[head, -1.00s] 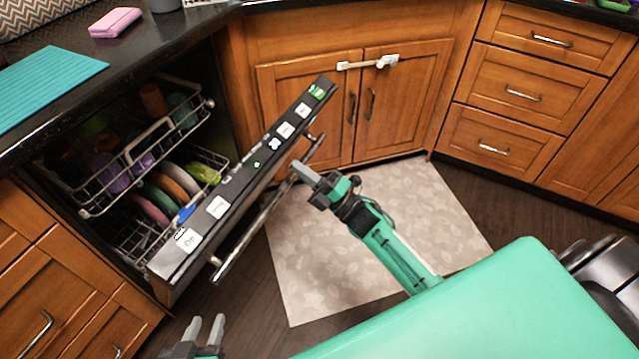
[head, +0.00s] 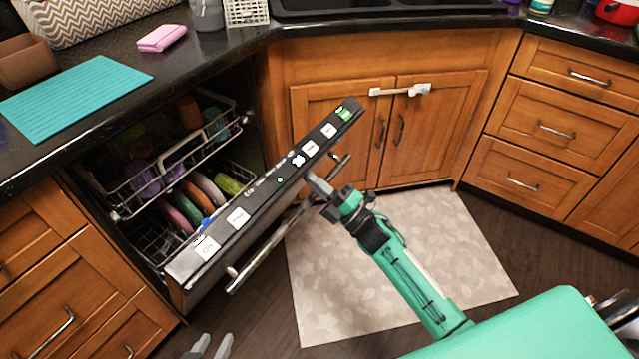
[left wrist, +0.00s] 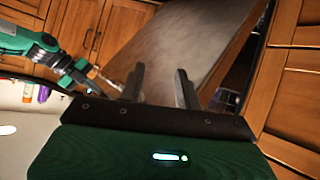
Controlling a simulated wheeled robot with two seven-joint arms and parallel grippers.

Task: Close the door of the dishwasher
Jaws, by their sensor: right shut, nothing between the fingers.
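The dishwasher door (head: 262,205) is partly open and tilted outward, with a row of white and green labels along its top edge. Its bar handle (head: 268,250) runs along the front. My right gripper (head: 318,187) is shut and empty, its fingertips at the door's front face near the upper end of the handle; I cannot tell if they touch. My left gripper (head: 210,347) shows only its fingertips at the bottom of the head view. In the left wrist view its two fingers (left wrist: 160,88) are apart and empty, in front of the door's outer panel (left wrist: 165,45).
Inside the dishwasher are racks (head: 165,175) with several dishes. Wooden cabinets (head: 390,120) stand behind and drawers (head: 545,130) to the right. A pale mat (head: 420,260) lies on the floor.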

